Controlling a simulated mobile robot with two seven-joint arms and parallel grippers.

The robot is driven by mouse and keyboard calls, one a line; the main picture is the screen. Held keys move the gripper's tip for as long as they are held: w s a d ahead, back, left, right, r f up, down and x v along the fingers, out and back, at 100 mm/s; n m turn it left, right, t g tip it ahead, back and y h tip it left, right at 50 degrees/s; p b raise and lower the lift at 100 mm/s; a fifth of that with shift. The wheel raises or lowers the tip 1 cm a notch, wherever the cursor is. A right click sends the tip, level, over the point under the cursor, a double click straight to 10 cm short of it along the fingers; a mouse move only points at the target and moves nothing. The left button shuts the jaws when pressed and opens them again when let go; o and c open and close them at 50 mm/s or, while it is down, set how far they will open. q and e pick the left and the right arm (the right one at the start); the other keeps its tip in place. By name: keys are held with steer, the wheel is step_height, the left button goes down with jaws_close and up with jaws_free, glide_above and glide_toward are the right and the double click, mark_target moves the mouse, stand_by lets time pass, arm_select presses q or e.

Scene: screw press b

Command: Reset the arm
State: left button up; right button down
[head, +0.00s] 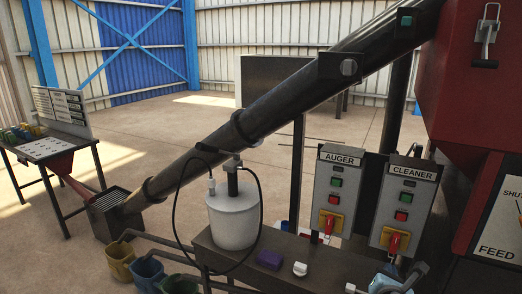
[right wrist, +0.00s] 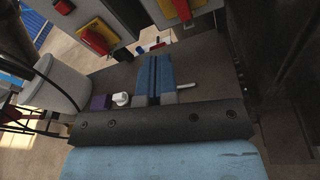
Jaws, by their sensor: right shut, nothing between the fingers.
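My right gripper (head: 390,283) shows at the bottom right of the head view, over the right end of the dark bench and below the CLEANER control box. In the right wrist view its blue fingers (right wrist: 155,72) are together with nothing between them. They point toward the switch boxes and appear apart from them. My left gripper is not in view in either picture.
The dark bench (head: 325,262) carries a white canister (head: 234,217) with a looped cable, a purple block (head: 270,260) and a white knob-like piece (head: 300,268). The AUGER box (head: 332,190) and CLEANER box (head: 405,203) stand behind. Buckets (head: 148,272) stand at lower left.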

steer(key=s+a+f+m+g+y+p, duration=0.1)
steer(key=s+a+f+m+g+y, duration=0.1)
steer(key=s+a+f+m+y, duration=0.4)
steer(key=s+a+f+m+y+p, duration=0.1)
steer(key=s+a+f+m, duration=0.2)
steer(key=s+m, duration=0.3)
steer(key=s+a+f+m+g+y, duration=0.1)
steer(key=s+a+f+m, duration=0.2)
steer(key=s+m, duration=0.3)
steer(key=s+a+f+m+y+p, duration=0.1)
steer(key=s+a+m, duration=0.4)
steer(key=s, duration=0.5)
steer(key=shift+s+a+f+m+g+y+p, duration=0.35)
steer(key=shift+f+m+y, duration=0.15)
steer(key=shift+f+m, duration=0.35)
steer(key=shift+d, duration=0.1)
